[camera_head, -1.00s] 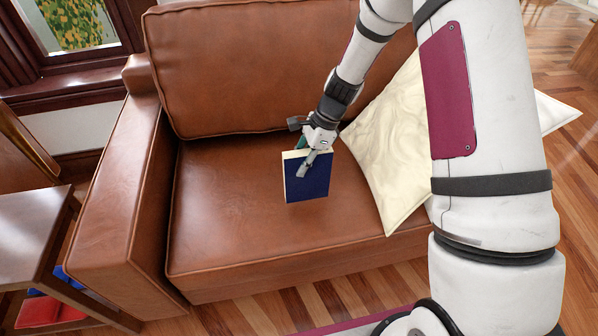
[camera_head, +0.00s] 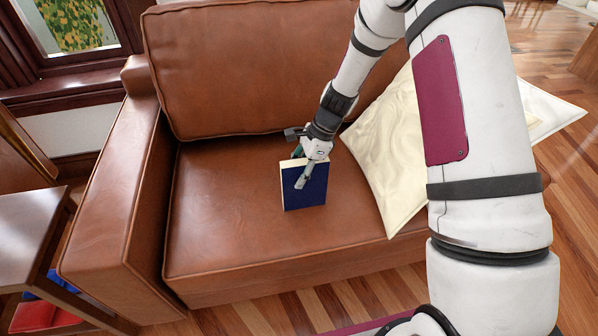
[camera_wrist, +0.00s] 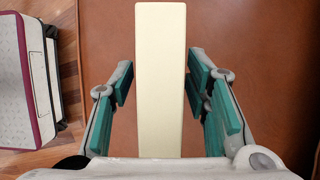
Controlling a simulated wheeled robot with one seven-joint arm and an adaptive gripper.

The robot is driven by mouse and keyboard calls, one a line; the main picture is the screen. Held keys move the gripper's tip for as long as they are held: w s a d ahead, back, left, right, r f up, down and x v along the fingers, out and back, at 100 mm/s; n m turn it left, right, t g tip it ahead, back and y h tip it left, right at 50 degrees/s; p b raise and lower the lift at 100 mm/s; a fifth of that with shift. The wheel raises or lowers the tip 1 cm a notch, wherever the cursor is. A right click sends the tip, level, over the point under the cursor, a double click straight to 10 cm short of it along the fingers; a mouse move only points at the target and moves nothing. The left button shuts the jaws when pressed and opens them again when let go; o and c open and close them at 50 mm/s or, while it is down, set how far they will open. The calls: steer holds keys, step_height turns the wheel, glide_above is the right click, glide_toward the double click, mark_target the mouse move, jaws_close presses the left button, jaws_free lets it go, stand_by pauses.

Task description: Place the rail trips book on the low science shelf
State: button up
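A dark blue book (camera_head: 305,191) with cream page edges stands upright on the brown leather sofa seat; no title is readable. In the wrist view its cream page edge (camera_wrist: 160,80) runs lengthwise between my fingers. My gripper (camera_head: 303,178) is over the book's top, with one finger in front of the blue cover. In the wrist view my gripper (camera_wrist: 161,88) has its green pads on both sides of the book. A narrow gap shows at the left pad, and the right pad is very near or touching. No shelf marked science is recognisable.
The sofa armrest (camera_head: 115,215) rises left of the book and the backrest (camera_head: 270,70) behind it. A cream pillow (camera_head: 385,150) lies close on the right. A dark wooden side table (camera_head: 30,225) stands at far left, with red (camera_head: 40,318) and blue items below.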

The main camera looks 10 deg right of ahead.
steer(key=p+v, duration=0.4)
steer(key=v, duration=0.8)
steer(key=shift+r, duration=0.2)
steer(key=shift+r, duration=0.1)
